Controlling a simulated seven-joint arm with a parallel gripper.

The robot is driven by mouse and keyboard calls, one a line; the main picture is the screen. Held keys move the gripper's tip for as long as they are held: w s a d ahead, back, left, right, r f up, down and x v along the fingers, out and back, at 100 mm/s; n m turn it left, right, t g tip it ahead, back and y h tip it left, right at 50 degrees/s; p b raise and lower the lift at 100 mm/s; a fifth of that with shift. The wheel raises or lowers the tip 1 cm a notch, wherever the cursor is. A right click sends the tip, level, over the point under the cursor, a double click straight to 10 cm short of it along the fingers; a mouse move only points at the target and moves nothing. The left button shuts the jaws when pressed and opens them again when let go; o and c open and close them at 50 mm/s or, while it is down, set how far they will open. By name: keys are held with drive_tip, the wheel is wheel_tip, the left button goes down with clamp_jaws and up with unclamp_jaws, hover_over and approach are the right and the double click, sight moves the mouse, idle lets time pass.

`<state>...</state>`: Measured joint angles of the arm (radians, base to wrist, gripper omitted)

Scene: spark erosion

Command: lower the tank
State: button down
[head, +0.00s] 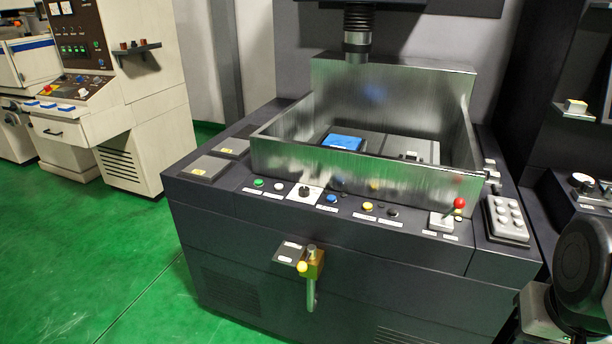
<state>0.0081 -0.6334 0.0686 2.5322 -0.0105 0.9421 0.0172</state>
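The tank (330,171) is a shiny metal box with upright walls, standing raised around the work area on top of the dark machine. A blue block (345,142) and a grey plate lie inside it. Along the front ledge is a row of controls: a green button (258,183), a black knob on a white plate (305,191), a blue button (331,198), a yellow button (368,207) and a red-ball lever (459,203) on a white base at the right. Their labels are too small to read. My gripper is out of view; a dark link of my arm shows at lower right.
A brass valve with a yellow knob (303,267) sticks out of the front panel. The machine head (357,45) hangs above the tank. A grey keypad (506,219) lies at the right corner. Green floor (90,255) is clear at the left, before a cream machine.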

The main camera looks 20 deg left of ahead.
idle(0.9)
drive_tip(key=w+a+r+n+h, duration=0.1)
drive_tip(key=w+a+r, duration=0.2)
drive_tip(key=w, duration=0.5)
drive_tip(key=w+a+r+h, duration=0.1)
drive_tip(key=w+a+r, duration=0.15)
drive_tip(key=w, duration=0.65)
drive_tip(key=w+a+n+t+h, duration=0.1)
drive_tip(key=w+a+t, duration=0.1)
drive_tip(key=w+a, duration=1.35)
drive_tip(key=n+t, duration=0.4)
hover_over(277, 185)
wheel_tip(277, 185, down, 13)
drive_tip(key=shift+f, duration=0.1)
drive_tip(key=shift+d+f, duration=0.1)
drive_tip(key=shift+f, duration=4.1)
